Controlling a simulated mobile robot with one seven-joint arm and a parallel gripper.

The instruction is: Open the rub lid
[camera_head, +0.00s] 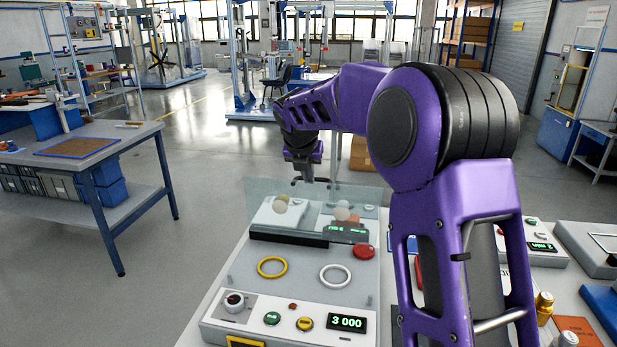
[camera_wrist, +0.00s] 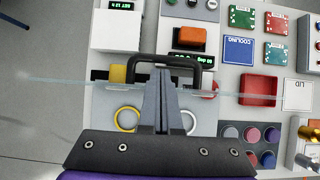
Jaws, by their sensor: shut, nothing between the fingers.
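The rub lid is a clear pane (camera_head: 262,190) standing raised at the back of the grey rub unit (camera_head: 300,285), which has a yellow ring (camera_head: 272,267) and a white ring (camera_head: 335,276). In the wrist view the lid shows nearly edge-on as a thin pale line (camera_wrist: 65,80). My gripper (camera_head: 308,178) is above and behind the pane's top edge in the head view. In the wrist view my gripper (camera_wrist: 160,75) is shut and empty, its fingers over a black loop-shaped handle (camera_wrist: 165,59). I cannot tell whether they touch the lid or handle.
A red button (camera_head: 363,251) and a green "3 000" display (camera_head: 347,322) are on the unit. In the wrist view a red tray (camera_wrist: 258,90) and several coloured knobs (camera_wrist: 250,134) lie to the right. A blue-legged workbench (camera_head: 90,150) stands left, with open floor between.

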